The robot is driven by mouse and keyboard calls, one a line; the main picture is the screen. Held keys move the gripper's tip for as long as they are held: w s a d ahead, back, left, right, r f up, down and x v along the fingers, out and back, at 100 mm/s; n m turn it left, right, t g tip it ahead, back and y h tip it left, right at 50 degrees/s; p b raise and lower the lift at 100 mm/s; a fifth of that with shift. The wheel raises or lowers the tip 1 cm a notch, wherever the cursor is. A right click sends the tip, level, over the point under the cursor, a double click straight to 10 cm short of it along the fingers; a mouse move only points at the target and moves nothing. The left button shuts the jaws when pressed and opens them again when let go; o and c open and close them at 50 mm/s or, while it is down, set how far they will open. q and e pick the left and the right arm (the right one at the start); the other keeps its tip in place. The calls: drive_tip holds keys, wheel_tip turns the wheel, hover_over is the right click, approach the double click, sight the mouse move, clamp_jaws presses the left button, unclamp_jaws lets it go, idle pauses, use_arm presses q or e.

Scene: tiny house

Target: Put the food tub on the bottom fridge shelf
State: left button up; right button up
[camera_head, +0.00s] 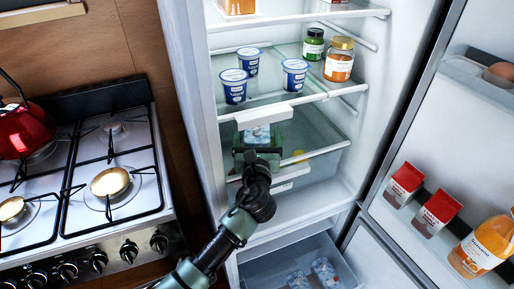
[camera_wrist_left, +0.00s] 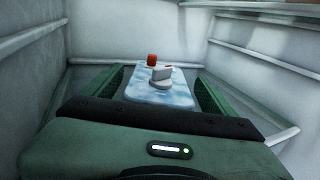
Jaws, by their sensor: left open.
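The food tub (camera_head: 257,135), with a blue-and-white patterned surface, is inside the open fridge, below the shelf that holds the yogurt cups. My left gripper (camera_head: 258,150) reaches in from below and hides part of the tub. In the left wrist view, the tub (camera_wrist_left: 162,90) lies between the two green fingers of the left gripper (camera_wrist_left: 158,88), which is open. I cannot tell whether the fingers touch it or exactly what it rests on. The bottom fridge shelf (camera_head: 322,151) shows partly behind and beside the gripper. My right gripper is not in view.
Blue yogurt cups (camera_head: 234,86) and two jars (camera_head: 339,62) stand on the shelf above. The open fridge door (camera_head: 440,130) is on the right, with cartons and a bottle. An open drawer (camera_head: 270,268) is below, and a stove (camera_head: 110,180) is left.

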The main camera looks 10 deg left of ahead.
use_arm(q)
drive_tip(key=s, duration=0.3)
drive_tip(key=s+d, duration=0.1)
drive_tip(key=s, duration=0.5)
drive_tip(key=shift+s+d+r, duration=0.1)
drive_tip(key=shift+s+d, duration=0.05)
drive_tip(key=shift+d, duration=0.25)
